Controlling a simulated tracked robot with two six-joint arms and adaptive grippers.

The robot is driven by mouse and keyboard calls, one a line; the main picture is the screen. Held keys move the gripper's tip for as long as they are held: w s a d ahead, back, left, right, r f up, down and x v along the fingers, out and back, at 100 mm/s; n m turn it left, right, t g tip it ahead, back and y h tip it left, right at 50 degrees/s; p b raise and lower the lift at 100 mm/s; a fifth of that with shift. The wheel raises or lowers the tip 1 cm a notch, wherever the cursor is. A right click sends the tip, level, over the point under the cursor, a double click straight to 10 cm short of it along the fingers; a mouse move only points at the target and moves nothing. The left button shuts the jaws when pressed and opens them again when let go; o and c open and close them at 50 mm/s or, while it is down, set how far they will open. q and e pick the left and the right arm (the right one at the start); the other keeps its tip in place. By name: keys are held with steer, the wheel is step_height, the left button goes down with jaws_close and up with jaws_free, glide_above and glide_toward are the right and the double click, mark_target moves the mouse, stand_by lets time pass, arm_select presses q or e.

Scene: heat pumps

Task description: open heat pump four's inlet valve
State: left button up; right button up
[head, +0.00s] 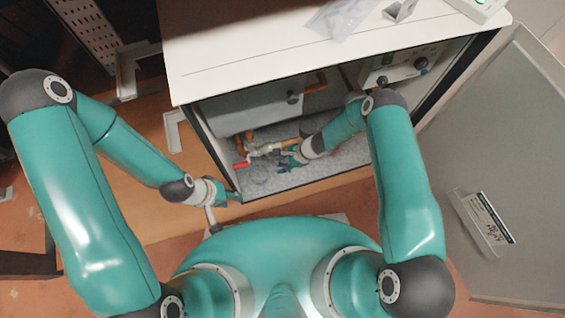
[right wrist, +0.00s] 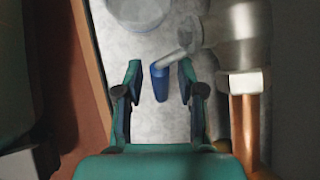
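A valve with a blue lever handle (right wrist: 160,84) shows in the right wrist view, its metal stem joining a metal valve body (right wrist: 238,35) on a copper pipe. My right gripper (right wrist: 159,72) is open, with one finger on each side of the blue handle and a visible gap on both sides. In the head view the right gripper (head: 287,158) is low inside the open heat pump cabinet (head: 330,65), by the pipework, and the arm hides part of it. My left gripper (head: 234,195) is at the cabinet's front lower edge; its fingers are too small to tell open or shut.
A red handle (head: 242,164) sits on the pipework at the left. A grey tank (head: 255,103) hangs above, and a control panel (head: 405,64) is at the right. The cabinet door (head: 495,150) stands open at the right. A round clear vessel (right wrist: 138,12) is beyond the handle.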

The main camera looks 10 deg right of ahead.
steer(key=shift+d+r, duration=0.1)
steer(key=shift+r, duration=0.05)
steer(key=v, duration=0.7)
stand_by(0.3)
